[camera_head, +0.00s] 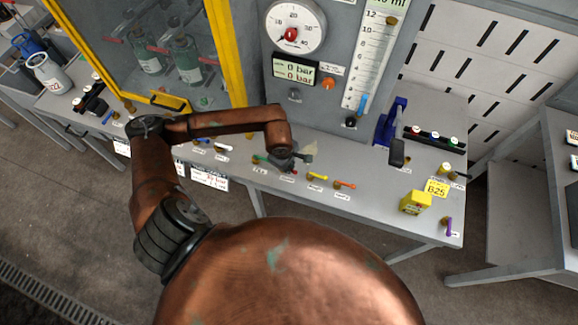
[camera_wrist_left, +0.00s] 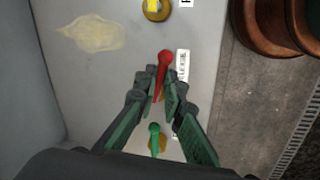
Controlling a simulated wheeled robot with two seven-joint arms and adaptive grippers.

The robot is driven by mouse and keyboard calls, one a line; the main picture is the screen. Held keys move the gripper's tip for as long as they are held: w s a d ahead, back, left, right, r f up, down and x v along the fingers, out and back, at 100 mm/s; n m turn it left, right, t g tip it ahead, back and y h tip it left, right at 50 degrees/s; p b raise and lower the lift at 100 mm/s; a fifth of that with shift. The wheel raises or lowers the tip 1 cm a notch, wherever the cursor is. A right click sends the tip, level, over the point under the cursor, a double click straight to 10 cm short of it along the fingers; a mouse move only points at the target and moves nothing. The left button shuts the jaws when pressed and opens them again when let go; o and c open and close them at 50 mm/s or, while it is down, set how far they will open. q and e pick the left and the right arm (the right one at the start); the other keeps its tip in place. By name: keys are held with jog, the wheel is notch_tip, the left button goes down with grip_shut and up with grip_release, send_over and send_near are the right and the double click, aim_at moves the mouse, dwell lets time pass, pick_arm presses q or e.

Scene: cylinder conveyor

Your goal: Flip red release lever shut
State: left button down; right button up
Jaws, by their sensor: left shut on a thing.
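The red release lever (camera_wrist_left: 164,66) shows in the left wrist view, beside a white label (camera_wrist_left: 183,68) on the grey bench top. Its red knob points away from the palm. My left gripper (camera_wrist_left: 165,96) is shut on the red lever, with a finger on each side of its stem. In the head view the left gripper (camera_head: 291,163) is at the bench's front row of levers and mostly hides the red one. My right gripper is in neither view.
A green lever (camera_wrist_left: 154,138) on a brass base sits between the finger bases. Yellow (camera_head: 317,177) and orange (camera_head: 344,184) levers stand just right of the gripper in the head view. Behind are a round dial (camera_head: 296,27) and a pressure display (camera_head: 296,70).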

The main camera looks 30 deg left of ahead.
pick_arm(q)
jog(key=shift+w, duration=0.1)
jog(key=shift+w+n+y+b, duration=0.15)
jog(key=shift+w+n+b, duration=0.1)
jog(key=shift+n, duration=0.6)
jog(key=shift+w+n+y+b, duration=0.15)
jog(key=shift+n+b, duration=0.1)
jog(key=shift+n, duration=0.6)
jog(key=c, duration=2)
grip_release()
jog(key=r, duration=0.4)
jog(key=s+r, duration=0.1)
jog(key=r, duration=0.3)
jog(key=s+r, duration=0.1)
jog(key=r, duration=0.3)
jog(key=shift+s+d, duration=0.15)
jog(key=shift+d, duration=0.15)
jog(key=shift+f, duration=0.1)
